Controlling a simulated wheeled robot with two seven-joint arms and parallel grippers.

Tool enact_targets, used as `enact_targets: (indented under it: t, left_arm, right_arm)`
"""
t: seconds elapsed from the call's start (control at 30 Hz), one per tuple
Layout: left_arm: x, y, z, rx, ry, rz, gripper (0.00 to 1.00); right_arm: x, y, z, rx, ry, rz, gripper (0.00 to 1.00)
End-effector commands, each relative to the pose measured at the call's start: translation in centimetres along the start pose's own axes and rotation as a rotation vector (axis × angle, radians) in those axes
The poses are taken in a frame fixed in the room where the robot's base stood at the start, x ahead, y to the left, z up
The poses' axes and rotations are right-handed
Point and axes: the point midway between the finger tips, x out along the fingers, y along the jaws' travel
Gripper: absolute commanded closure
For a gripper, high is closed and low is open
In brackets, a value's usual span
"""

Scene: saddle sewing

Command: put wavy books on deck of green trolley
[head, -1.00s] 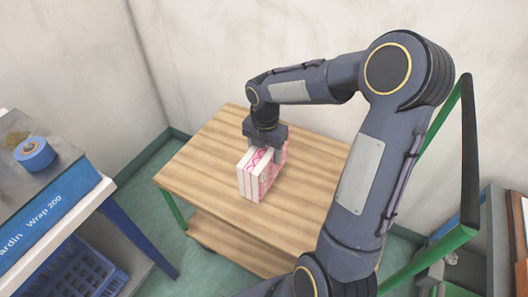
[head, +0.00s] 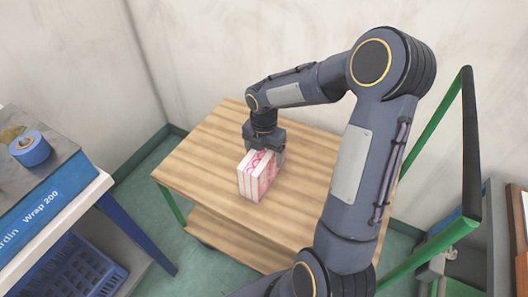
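The wavy books (head: 258,177), white with pink wavy patterns, stand upright together on the wooden deck (head: 205,160) of the green trolley. My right gripper (head: 268,150) is at the far upper end of the books, with a finger showing beside their right cover. The other finger is hidden, so I cannot tell whether it grips them. My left gripper is out of view.
The trolley's green handle frame (head: 436,240) rises at the right. A lower wooden shelf (head: 235,245) lies under the deck. At the left, a table holds a Wrap 200 box (head: 42,215) and blue tape (head: 30,149), with a blue crate (head: 75,268) below. Deck space left of the books is clear.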

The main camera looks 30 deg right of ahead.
Motion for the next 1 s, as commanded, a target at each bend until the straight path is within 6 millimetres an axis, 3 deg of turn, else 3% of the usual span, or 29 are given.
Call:
enact_targets:
  t: [0.37, 0.8, 1.0]
  left_arm:
    - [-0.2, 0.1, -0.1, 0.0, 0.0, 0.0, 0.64]
    - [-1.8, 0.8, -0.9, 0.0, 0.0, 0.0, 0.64]
    - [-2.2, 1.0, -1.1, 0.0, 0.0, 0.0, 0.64]
  right_arm:
    - [-0.7, 0.0, 0.0, 0.0, -0.001, 0.002, 0.17]
    - [-9.2, 0.1, 0.0, 0.0, -0.002, 0.004, 0.17]
    - [-11.8, 0.0, 0.0, 0.0, -0.001, 0.001, 0.17]
